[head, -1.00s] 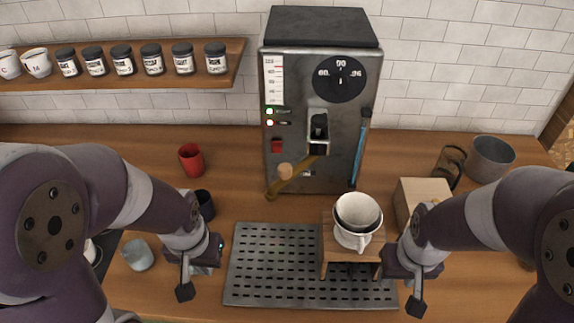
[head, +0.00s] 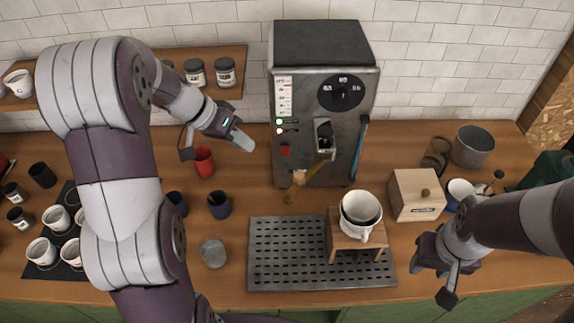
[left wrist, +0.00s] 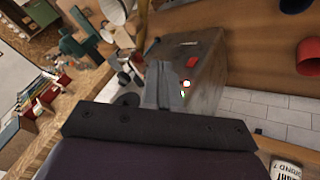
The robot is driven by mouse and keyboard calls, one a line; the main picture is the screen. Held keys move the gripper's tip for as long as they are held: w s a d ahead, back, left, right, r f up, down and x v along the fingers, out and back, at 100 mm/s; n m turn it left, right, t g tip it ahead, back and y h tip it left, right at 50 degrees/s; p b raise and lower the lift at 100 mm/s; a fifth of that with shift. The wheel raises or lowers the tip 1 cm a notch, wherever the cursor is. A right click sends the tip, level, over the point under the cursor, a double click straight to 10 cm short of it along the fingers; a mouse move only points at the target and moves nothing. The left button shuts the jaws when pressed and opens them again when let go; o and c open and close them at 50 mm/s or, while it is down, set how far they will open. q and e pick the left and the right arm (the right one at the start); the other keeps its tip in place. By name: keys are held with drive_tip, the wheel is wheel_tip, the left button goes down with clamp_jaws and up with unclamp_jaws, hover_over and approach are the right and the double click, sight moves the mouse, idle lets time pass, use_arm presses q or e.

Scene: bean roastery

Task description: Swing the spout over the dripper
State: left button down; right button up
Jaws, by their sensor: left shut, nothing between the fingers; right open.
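The brass spout (head: 312,177) comes out of the front of the grey machine (head: 310,90) and points down-left, with a pale knob (head: 299,177) on it. Its end is left of the white dripper (head: 361,207), not over it. The dripper sits on a small wooden stand (head: 346,242) on the slotted drip tray (head: 262,265). My left gripper (head: 243,141) is shut and empty, left of the machine and apart from the spout. In the left wrist view, the spout (left wrist: 142,22) shows beyond the shut fingers (left wrist: 160,85). My right gripper (head: 440,280) is open and empty, right of the tray.
A red cup (head: 203,161) stands below my left gripper, with dark blue cups (head: 219,205) nearer. A shelf with jars (head: 225,72) is behind my left arm.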

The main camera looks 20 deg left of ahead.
use_arm(q)
drive_tip(key=b, duration=0.3)
approach(307, 174)
wheel_tip(307, 174, down, 3)
drive_tip(key=shift+s+f, duration=0.25)
drive_tip(key=shift+a, duration=0.15)
